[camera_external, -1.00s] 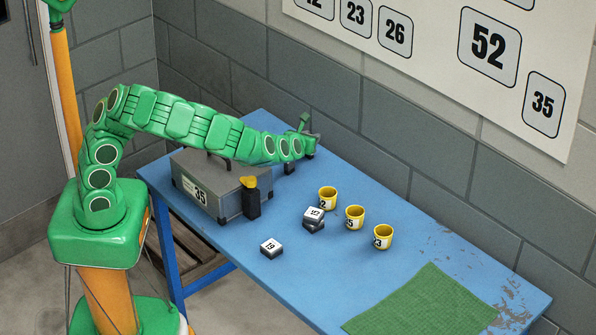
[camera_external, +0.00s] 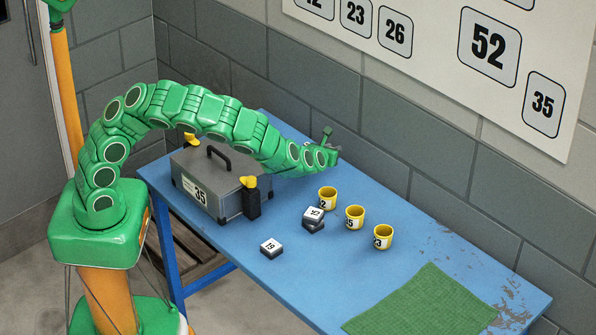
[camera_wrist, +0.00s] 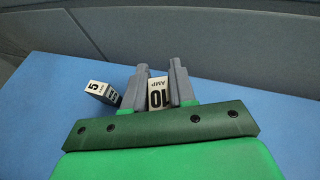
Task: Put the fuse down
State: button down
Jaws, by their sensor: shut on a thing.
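My gripper (camera_wrist: 159,66) is shut on a fuse marked 10 AMP (camera_wrist: 158,94), its white label face showing between the two grey fingers in the wrist view. A second fuse, marked 5 (camera_wrist: 98,89), is on the blue table (camera_wrist: 60,72) to the left of the fingers, apart from them. In the external view my gripper (camera_external: 330,150) is over the back of the table near the wall, behind the yellow cups. The held fuse is hidden there. I cannot tell whether it touches the table top.
Three yellow numbered cups (camera_external: 355,217) stand in a row. Dark blocks with white tops (camera_external: 314,214) are stacked beside them, and a block marked 19 (camera_external: 271,247) lies nearer. A grey case (camera_external: 224,196) stands under my arm. A green mat (camera_external: 425,303) lies at the right.

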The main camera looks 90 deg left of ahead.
jog(key=shift+w+a+f, duration=0.1)
jog(key=shift+a+f, duration=0.05)
jog(key=shift+f, duration=1.55)
jog(key=shift+f, duration=0.1)
jog(key=c, duration=0.9)
grip_release()
jog(key=shift+d+r, duration=0.2)
jog(key=shift+d, duration=0.05)
jog(key=shift+v, duration=5.8)
